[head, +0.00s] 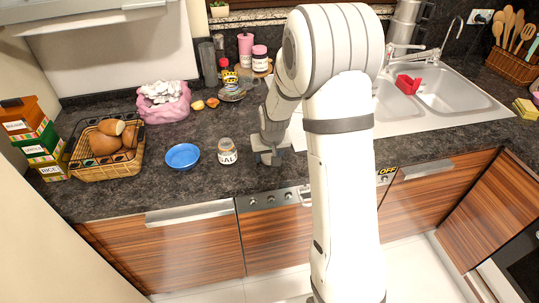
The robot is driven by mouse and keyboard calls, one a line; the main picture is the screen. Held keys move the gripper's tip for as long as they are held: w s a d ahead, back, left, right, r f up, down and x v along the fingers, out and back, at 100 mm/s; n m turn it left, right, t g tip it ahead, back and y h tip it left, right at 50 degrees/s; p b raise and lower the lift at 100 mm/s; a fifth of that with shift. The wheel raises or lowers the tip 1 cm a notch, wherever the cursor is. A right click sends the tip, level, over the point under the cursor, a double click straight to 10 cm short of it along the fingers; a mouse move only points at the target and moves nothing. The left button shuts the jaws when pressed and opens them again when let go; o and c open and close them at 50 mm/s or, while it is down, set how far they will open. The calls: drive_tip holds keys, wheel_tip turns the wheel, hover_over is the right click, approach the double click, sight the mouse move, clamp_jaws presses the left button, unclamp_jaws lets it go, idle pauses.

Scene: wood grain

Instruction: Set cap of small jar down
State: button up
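A small jar (228,154) with a label reading "SAL" stands upright on the dark counter. Its top looks brownish, and I cannot tell whether a cap is on it. My gripper (268,160) points down just to the right of the jar, low over the counter and apart from the jar. The fingers are small and dark here, so I cannot tell whether they are open or shut. No separate cap can be made out, and one between the fingers could be hidden.
A blue bowl (182,156) sits left of the jar. A bread basket (105,165) and stacked boxes (38,147) stand farther left. A pink bag (164,103) and fruit pieces (212,102) lie behind. The sink (445,95) is at right. My arm hides some counter.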

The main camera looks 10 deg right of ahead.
drive_tip(key=shift+o, duration=0.5)
drive_tip(key=shift+s+f, duration=0.1)
drive_tip(key=shift+f, duration=0.1)
drive_tip(key=shift+r+p, duration=0.2)
drive_tip(key=shift+p, duration=0.1)
drive_tip(key=w+v, duration=0.1)
drive_tip(key=v, duration=1.1)
drive_tip(key=s+r, duration=0.3)
drive_tip(key=s, duration=0.9)
drive_tip(key=s+r, duration=0.4)
drive_tip(key=s, duration=0.9)
drive_tip(key=shift+d, duration=0.3)
